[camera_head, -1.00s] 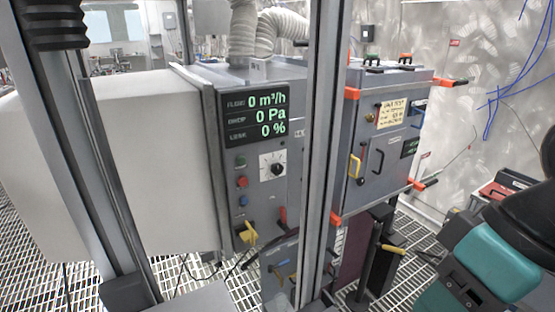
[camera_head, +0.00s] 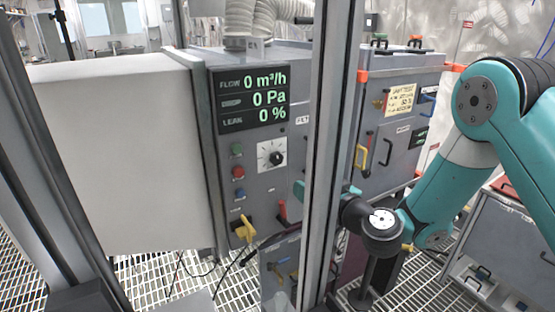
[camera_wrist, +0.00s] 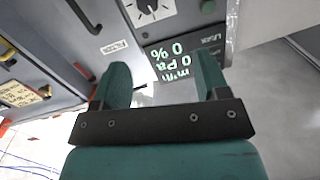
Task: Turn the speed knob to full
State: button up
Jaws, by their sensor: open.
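The speed knob (camera_head: 278,158) appears to be the black knob on a square white dial plate (camera_head: 264,151) on the grey cabinet front, below the display. The direction it points is too small to read. In the wrist view the dial plate (camera_wrist: 163,10) shows upside down at the top edge, partly cut off. My gripper (camera_wrist: 163,72) is open and empty, its two teal fingers apart, with the display between and beyond them. In the head view a teal fingertip (camera_head: 299,189) shows left of the upright post, below and right of the knob, apart from it; the post hides the rest.
The display (camera_head: 252,100) reads 0 m³/h, 0 Pa and 0 %. Green, red and blue buttons (camera_head: 238,173) sit left of the dial. A yellow handle (camera_head: 243,229) and a red lever (camera_head: 282,211) are below. A second grey cabinet (camera_head: 398,128) stands right of the post.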

jog(key=w+m+t, duration=0.1)
jog(key=p, duration=1.3)
send_near(278, 158)
jog(key=shift+h, duration=0.4)
jog(key=x, duration=0.9)
jog(key=shift+a+r, duration=0.25)
jog(key=shift+w+a, duration=0.3)
jog(key=shift+w, duration=0.2)
jog(key=shift+f, duration=0.1)
jog(key=c, duration=0.9)
